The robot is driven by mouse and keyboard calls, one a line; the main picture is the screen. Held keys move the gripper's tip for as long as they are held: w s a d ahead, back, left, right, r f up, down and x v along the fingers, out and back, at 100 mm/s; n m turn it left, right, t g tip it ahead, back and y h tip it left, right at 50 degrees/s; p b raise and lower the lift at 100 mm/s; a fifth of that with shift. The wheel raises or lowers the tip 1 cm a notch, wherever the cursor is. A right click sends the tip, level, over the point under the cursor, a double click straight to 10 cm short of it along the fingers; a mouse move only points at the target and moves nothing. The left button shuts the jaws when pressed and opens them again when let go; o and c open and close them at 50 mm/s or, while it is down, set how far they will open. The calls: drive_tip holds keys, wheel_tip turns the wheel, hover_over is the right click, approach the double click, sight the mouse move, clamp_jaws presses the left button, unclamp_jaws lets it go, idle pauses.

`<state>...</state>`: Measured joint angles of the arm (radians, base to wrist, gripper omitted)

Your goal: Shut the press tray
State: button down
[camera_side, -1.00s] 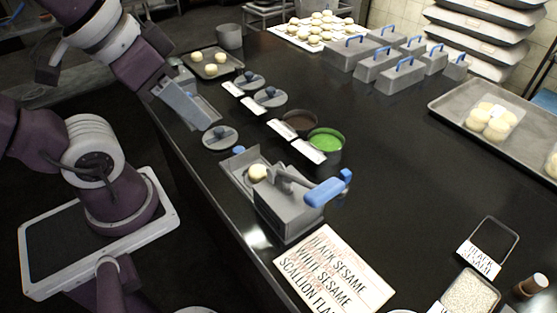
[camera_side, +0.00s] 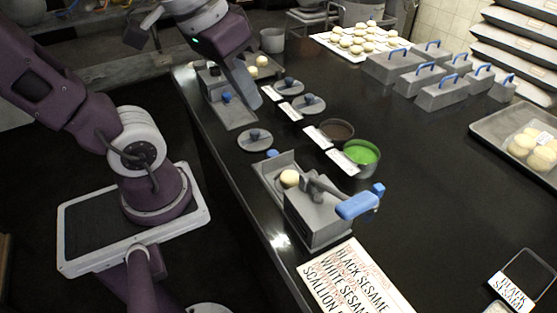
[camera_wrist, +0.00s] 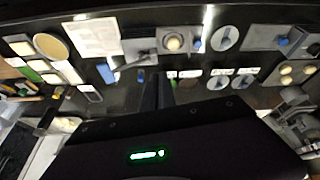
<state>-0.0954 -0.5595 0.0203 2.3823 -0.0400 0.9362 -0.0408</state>
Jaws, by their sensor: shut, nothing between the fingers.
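The press (camera_side: 318,218) is a grey box with a blue-handled lever (camera_side: 357,205) on the black counter. Its tray (camera_side: 268,180) sticks out at the far-left side, with a pale dough ball (camera_side: 289,178) on it near the box. A blue knob (camera_side: 272,154) is at the tray's outer end. In the wrist view the press (camera_wrist: 140,45) and the dough ball (camera_wrist: 173,42) show near the top. My gripper (camera_side: 258,103) is shut and empty, above the counter beyond the tray, apart from it. The wrist view shows its dark fingers (camera_wrist: 160,92).
Round grey lids (camera_side: 254,139), a green-filled pot (camera_side: 361,153) and a brown-filled pot (camera_side: 335,130) lie near the tray. A second flat grey plate with a blue knob (camera_side: 227,98) is below my gripper. A lettered sign (camera_side: 352,280) lies before the press.

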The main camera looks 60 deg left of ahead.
drive_tip(key=w+a+f+n+g+h, duration=0.2)
drive_tip(key=w+a+f+n+g, duration=0.25)
drive_tip(key=w+a+n, duration=0.6)
drive_tip(key=w+a+f+n+h, duration=0.2)
drive_tip(key=w+a+f+n, duration=0.1)
drive_tip(key=a+f, duration=1.15)
drive_tip(key=shift+g, duration=0.45)
drive_tip(key=x, duration=0.8)
drive_tip(key=shift+d+f, duration=0.1)
drive_tip(key=shift+f, duration=0.25)
drive_tip(key=d, duration=0.2)
drive_tip(key=shift+s+d, duration=0.2)
drive_tip(key=shift+d, duration=0.1)
drive_tip(key=shift+s+d, duration=0.1)
drive_tip(key=shift+d, duration=0.55)
